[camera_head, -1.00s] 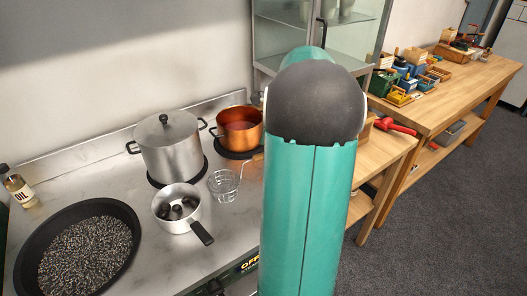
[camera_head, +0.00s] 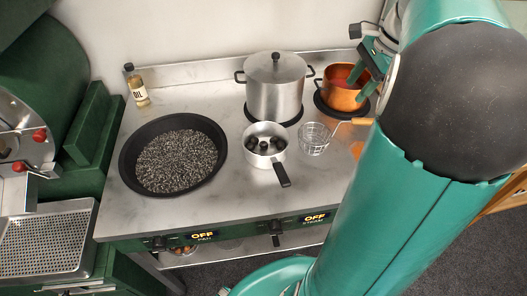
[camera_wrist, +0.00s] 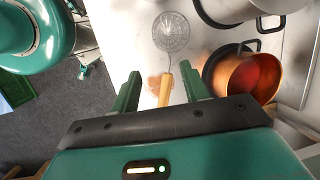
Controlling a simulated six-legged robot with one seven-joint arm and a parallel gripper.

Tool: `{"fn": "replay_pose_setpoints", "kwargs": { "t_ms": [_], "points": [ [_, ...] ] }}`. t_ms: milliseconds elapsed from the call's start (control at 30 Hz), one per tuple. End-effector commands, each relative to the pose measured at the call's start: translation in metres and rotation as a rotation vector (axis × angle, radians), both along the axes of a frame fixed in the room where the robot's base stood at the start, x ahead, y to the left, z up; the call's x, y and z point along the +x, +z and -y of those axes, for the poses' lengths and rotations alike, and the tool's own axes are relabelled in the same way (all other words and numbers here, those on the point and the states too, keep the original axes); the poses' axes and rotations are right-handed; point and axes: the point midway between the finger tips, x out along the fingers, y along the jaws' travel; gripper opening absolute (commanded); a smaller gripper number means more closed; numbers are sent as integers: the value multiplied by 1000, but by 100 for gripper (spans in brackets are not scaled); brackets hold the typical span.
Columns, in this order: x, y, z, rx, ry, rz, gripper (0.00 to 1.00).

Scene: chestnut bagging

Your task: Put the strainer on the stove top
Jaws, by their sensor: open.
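The strainer is a round wire basket (camera_head: 314,139) with a wooden handle, resting on the grey stove top (camera_head: 215,205) right of the small saucepan. In the wrist view the basket (camera_wrist: 171,32) points away from me and its wooden handle (camera_wrist: 165,92) points toward me. My gripper (camera_head: 368,68) is near the copper pot in the head view. In the wrist view my gripper (camera_wrist: 160,75) is open and empty, with the handle showing between its two green fingers. The handle appears beyond the fingers; how far is unclear.
A copper pot (camera_head: 342,97), a lidded steel pot (camera_head: 275,92), a saucepan (camera_head: 264,160) with dark pieces in it and a black pan (camera_head: 128,168) of dark grains stand on the stove top. An oil bottle (camera_head: 139,88) stands at the back left. Bare surface shows along the front.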

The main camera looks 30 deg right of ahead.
Motion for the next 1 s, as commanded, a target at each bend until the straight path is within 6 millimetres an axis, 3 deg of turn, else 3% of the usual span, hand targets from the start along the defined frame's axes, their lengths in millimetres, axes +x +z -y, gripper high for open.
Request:
{"fn": "replay_pose_setpoints", "kwargs": {
  "t_ms": [33, 200, 500, 700, 1000],
  "points": [
    [5, 7, -35, -55, 124, 26, 45],
    [3, 12, -125, -236, 528, 112, 45],
    [-41, -4, -253, -565, 1247, 283, 45],
    [-72, -23, -298, -745, 1603, 382, 45],
    [-80, -29, -307, -797, 1699, 406, 45]
  ]
}}
